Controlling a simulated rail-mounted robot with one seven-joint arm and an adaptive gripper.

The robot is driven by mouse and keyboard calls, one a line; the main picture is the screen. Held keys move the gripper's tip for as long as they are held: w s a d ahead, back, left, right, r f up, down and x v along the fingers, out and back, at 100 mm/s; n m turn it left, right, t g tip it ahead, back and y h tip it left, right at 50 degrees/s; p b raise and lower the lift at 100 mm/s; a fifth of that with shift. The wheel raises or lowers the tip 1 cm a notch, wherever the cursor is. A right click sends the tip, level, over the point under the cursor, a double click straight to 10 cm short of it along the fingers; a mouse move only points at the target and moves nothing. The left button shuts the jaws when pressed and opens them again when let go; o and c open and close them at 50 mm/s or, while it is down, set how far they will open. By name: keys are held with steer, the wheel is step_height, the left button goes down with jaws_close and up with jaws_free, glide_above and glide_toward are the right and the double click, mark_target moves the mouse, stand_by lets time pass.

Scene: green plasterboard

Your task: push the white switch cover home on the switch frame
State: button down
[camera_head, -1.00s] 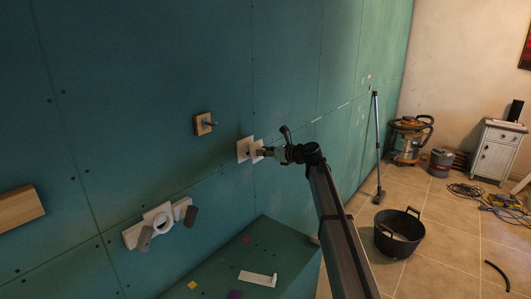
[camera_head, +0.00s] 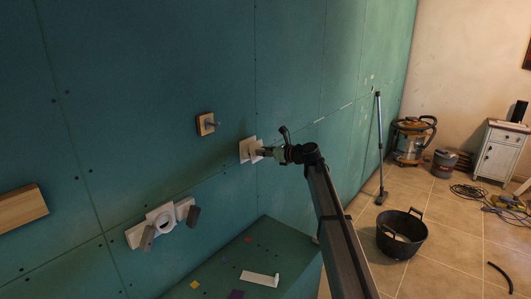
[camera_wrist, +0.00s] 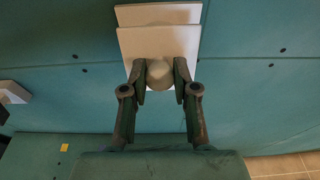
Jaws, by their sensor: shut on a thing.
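The white switch cover (camera_wrist: 160,44) is a square plate with a round knob (camera_wrist: 160,74). My gripper (camera_wrist: 160,82) is shut on this knob, one finger on each side. The switch frame (camera_wrist: 158,14), a pale square plate on the green wall, shows above and behind the cover in the wrist view. The cover overlaps it, offset toward the picture's bottom. In the head view my gripper (camera_head: 264,152) holds the cover (camera_head: 256,147) close to the frame (camera_head: 245,152). Whether they touch, I cannot tell; the cover hides most of the frame.
A wooden block with a peg (camera_head: 206,124) is on the wall left of the frame. A white fitting with dark handles (camera_head: 160,222) is lower left. A green ledge (camera_head: 215,265) below carries a white piece (camera_head: 260,279). A black bucket (camera_head: 401,235) stands on the floor.

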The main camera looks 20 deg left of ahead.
steer(key=shift+x, duration=0.95)
steer(key=c, duration=0.8)
jaws_free()
steer(key=v, duration=1.2)
